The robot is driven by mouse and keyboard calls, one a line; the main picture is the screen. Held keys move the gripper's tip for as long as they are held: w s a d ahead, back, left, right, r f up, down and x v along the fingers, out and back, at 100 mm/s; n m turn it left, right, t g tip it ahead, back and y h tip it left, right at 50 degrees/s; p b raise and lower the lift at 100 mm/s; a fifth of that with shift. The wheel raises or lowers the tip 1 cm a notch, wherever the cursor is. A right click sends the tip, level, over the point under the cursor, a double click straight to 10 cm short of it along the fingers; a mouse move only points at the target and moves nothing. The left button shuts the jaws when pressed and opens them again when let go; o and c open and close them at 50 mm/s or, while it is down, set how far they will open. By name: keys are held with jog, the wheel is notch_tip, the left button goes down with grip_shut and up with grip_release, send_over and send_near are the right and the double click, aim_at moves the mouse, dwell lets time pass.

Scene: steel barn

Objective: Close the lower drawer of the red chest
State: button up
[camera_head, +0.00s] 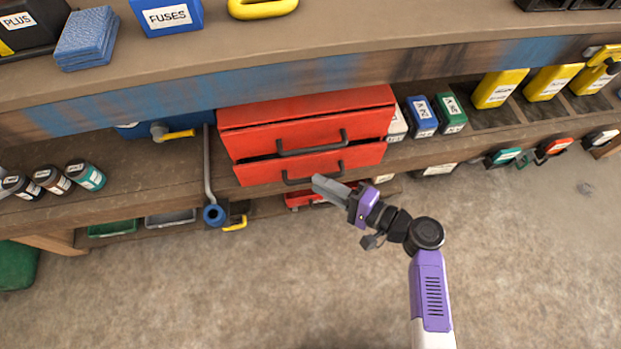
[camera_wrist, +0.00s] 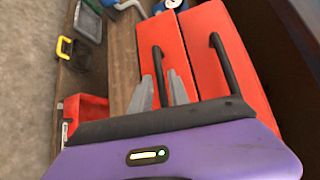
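The red chest (camera_head: 238,142) stands on a shelf under the workbench, its two drawer fronts facing me, each with a black bar handle. The lower drawer (camera_head: 262,172) is below the upper drawer (camera_head: 250,140). I cannot tell how far the lower drawer stands out. In the wrist view, the lower drawer (camera_wrist: 148,35) is the left red panel and the upper drawer (camera_wrist: 205,75) the right one. My gripper (camera_head: 317,182) is at the lower handle. In the wrist view, its grey fingers (camera_wrist: 161,75) are apart, one on each side of the lower handle; contact is unclear.
The workbench top (camera_head: 240,50) overhangs the chest. Left of the chest, a grey pipe-like tool with a blue end (camera_head: 213,214) hangs past the shelf edge. Small labelled boxes (camera_head: 422,115) stand close on the right. A red item (camera_head: 305,199) sits below the chest. The floor (camera_head: 260,285) in front is clear.

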jog(key=shift+x, duration=1.85)
grip_shut()
